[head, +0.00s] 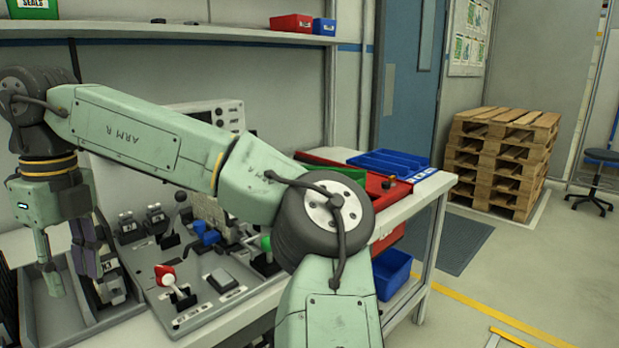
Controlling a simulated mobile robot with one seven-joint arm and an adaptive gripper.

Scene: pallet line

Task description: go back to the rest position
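My gripper (70,280) is at the left of the head view, pointing down at the end of my green arm, over the left part of the workbench (250,300). Its fingers stand apart with a gap between them, and I see nothing held there. The fingertips are low over a grey tray-like compartment (38,312), close to a dark fixture marked N3 (108,288). I cannot tell whether the right finger touches that fixture. My arm hides part of the bench's middle.
Red bins (388,192) and blue bins (390,163) stand at the bench's right end. A shelf (150,31) runs above. Stacked pallets (500,160) stand beyond. Floor at right is largely clear.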

